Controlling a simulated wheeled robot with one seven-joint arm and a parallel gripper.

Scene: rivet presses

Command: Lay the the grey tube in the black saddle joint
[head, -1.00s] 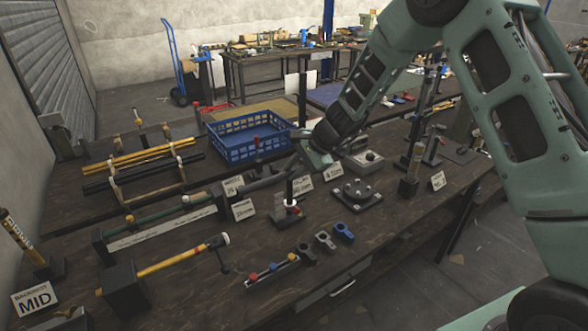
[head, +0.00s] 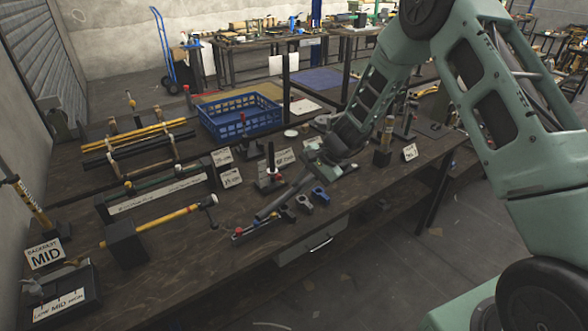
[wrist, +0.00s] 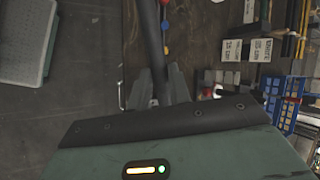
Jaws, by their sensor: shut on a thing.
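My gripper (head: 310,174) is shut on the grey tube (head: 274,206). In the head view the tube points down and left, above the front part of the bench. In the wrist view the tube (wrist: 149,35) runs up from between the fingers (wrist: 158,88) to the top edge. The black saddle joint (head: 287,216) is at the left end of a row of three, just right of the tube's far end in the head view. I cannot tell the height of the tube above it. I cannot make the black joint out in the wrist view.
A grey joint (head: 304,203) and a blue joint (head: 320,195) stand beside the black one. A rail with coloured balls (head: 254,229) lies left of them. A blue crate (head: 240,117) is farther back.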

